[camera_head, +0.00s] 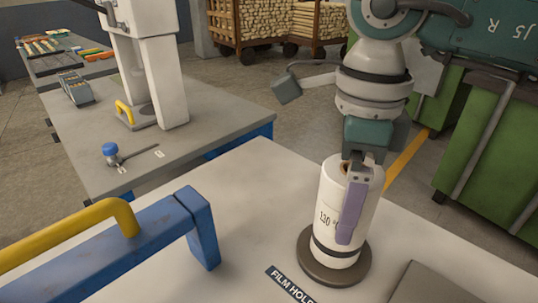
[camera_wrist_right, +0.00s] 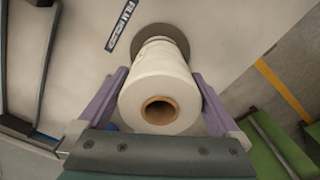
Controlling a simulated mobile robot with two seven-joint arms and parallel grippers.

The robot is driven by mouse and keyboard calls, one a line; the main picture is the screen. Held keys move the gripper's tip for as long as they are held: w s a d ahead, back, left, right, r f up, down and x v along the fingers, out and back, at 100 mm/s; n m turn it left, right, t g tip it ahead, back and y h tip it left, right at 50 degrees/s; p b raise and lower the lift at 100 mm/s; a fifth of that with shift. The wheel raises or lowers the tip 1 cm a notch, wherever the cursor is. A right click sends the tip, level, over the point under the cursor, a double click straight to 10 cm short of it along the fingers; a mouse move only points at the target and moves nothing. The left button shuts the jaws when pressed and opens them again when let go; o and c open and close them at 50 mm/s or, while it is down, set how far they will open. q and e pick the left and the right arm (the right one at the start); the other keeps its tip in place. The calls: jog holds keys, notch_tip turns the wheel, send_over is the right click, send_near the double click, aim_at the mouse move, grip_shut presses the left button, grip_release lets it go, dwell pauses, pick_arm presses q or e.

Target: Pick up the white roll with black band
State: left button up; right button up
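The white roll with black band (camera_head: 328,213) stands upright on a dark round holder base (camera_head: 308,262). Its black band is near the bottom, and part of a printed number shows on its side. My right gripper (camera_head: 346,205) comes down over it from above, with one purple finger across its near side. In the right wrist view, the roll (camera_wrist_right: 152,78) shows its brown core end-on, and the purple fingers of my right gripper (camera_wrist_right: 160,85) lie close against both sides, shut on it. The holder base is still under the roll. My left gripper is not in view.
A label reading FILM HOLD, partly cut off, (camera_head: 290,284) lies beside the base on the pale table (camera_head: 245,235). A blue frame with a yellow handle (camera_head: 120,215) stands at the left. A grey plate (camera_head: 437,285) is at the lower right. Green bins (camera_head: 490,150) stand behind.

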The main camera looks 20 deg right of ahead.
jog(key=c, duration=1.2)
jog(key=shift+c, duration=0.4)
jog(key=shift+r, duration=0.2)
